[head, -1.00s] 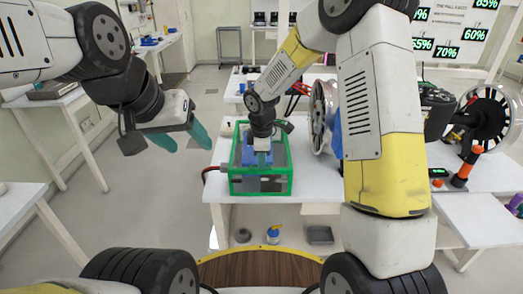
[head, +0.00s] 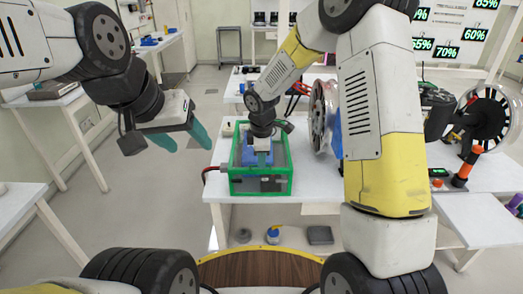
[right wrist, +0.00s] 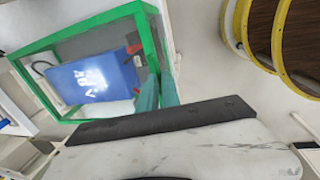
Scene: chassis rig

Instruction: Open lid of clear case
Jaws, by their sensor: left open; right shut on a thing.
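The clear case (head: 233,185) is a see-through box with green edges on the white table in the middle of the head view. A blue block (right wrist: 92,80) with white marks shows inside it in the right wrist view. My right gripper (head: 262,151) is over the case in the head view. In the right wrist view its teal fingers (right wrist: 157,95) are shut at the case's green edge, which I take to be the lid; the exact grip is partly hidden. My left gripper (head: 182,140) is open and empty, apart from the case on its left.
A large spool (head: 322,115) stands right of the case, partly behind my right arm. A red-tipped dark cable (head: 210,170) meets the case's left side. A lower shelf holds a dark tray (head: 320,235). The floor left of the table is clear.

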